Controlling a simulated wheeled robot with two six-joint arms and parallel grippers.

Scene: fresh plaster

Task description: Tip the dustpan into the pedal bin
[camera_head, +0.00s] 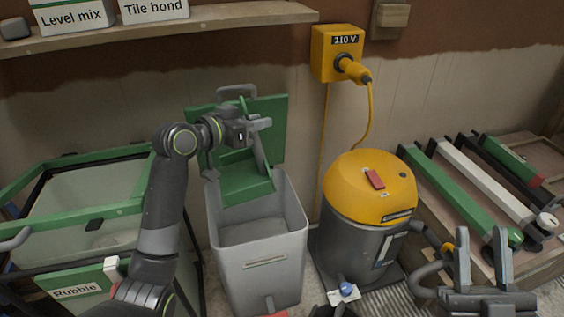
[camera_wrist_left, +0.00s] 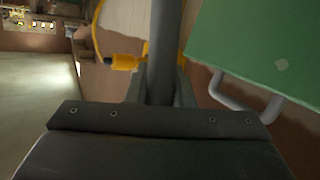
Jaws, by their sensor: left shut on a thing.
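The grey pedal bin (camera_head: 262,262) stands in the middle of the head view. Its green lid (camera_head: 270,118) is swung up behind it, and its inside looks bare where I can see in. My left gripper (camera_head: 260,128) is shut on the dustpan's grey handle (camera_head: 259,152), which also stands between the fingers in the left wrist view (camera_wrist_left: 164,50). The green dustpan (camera_head: 240,182) hangs steeply tilted at the bin's back left opening. I see no debris on it. My right gripper (camera_head: 481,262) is open and empty at the lower right.
A yellow-topped vacuum (camera_head: 372,190) stands close right of the bin, below a yellow socket box (camera_head: 338,50). A green-rimmed rubble container (camera_head: 75,222) is at left. A shelf (camera_head: 215,18) runs above. Long tools (camera_head: 470,185) lie on a bench at right.

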